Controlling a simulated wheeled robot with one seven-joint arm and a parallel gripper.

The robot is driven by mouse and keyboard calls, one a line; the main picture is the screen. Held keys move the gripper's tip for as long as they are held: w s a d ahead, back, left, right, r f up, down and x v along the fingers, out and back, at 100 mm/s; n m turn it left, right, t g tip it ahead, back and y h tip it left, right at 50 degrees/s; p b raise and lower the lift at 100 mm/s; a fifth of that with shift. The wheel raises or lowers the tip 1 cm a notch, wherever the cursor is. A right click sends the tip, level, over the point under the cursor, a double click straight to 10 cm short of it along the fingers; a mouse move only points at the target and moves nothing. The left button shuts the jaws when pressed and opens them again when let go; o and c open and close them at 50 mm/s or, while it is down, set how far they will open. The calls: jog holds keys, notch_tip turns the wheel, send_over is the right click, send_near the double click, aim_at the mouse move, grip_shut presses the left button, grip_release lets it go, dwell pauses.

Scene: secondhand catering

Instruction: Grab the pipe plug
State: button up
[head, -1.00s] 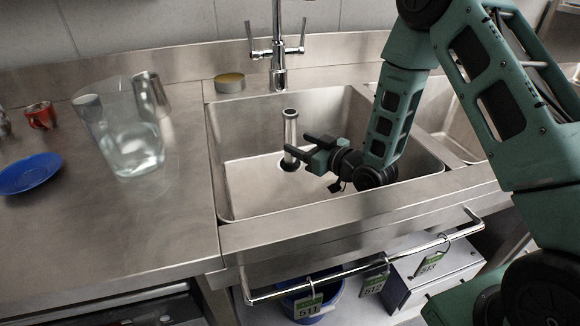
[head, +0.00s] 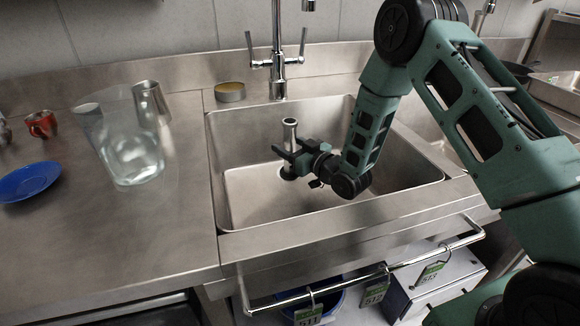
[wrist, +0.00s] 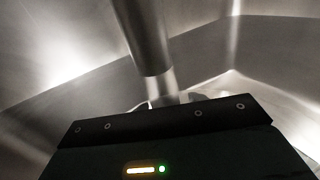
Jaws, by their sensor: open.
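The pipe plug (head: 290,133) is an upright metal tube standing in the left sink basin. Its upper part shows above my gripper and its lower part is partly hidden behind it. My gripper (head: 279,160) is open and low in the basin, its fingers pointing left and overlapping the tube in the head view. I cannot tell whether the tube is between the fingers. In the wrist view the tube (wrist: 142,35) rises just beyond the dark gripper body, and the fingertips do not show.
The basin's walls (head: 235,150) surround my gripper. A faucet (head: 278,65) and a round tin (head: 230,91) stand behind. A clear pitcher (head: 130,150), a metal jug (head: 150,103), a red cup (head: 41,124) and a blue plate (head: 28,181) are on the left counter. A rail (head: 350,278) runs along the front.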

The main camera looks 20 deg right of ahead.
grip_shut()
jog(key=shift+r, duration=0.15)
